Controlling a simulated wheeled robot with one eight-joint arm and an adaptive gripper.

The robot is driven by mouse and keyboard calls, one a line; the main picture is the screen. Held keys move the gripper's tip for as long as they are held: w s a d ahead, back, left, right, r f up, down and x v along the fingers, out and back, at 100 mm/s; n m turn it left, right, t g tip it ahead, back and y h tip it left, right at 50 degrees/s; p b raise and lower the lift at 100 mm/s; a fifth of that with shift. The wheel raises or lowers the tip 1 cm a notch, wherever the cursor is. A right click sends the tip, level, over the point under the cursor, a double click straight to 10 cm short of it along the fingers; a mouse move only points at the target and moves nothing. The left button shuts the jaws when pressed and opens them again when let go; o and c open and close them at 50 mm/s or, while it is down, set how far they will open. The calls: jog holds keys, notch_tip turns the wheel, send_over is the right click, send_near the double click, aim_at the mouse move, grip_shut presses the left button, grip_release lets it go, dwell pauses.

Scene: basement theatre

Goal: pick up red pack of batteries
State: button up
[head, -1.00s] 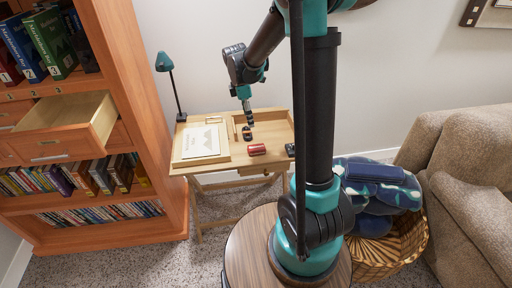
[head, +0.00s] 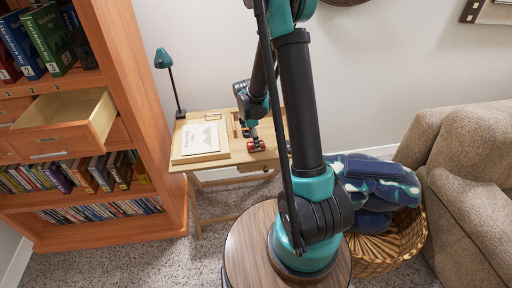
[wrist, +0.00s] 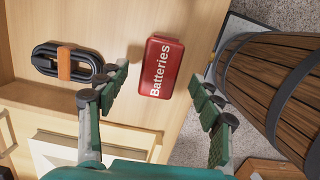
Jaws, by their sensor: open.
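The red pack of batteries (wrist: 160,66), with "Batteries" in white letters, lies on the wooden desk in the wrist view. In the head view the red pack (head: 257,146) is small and partly covered by my gripper. My gripper (wrist: 163,84) is open, its two teal and grey fingers to the left and right of the pack. The pack lies between and just beyond the fingertips, and I see no contact. In the head view my gripper (head: 252,136) is low over the desk at the pack.
A black coiled cable with an orange band (wrist: 68,63) lies left of the pack. A teal lamp (head: 164,60) stands behind. A brown wooden barrel-like shape (wrist: 285,85) fills the wrist view's right side.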

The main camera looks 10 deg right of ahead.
jog(key=shift+d+f, duration=0.2)
jog(key=shift+f, duration=0.85)
jog(key=shift+c, duration=0.5)
jog(key=c, duration=1.3)
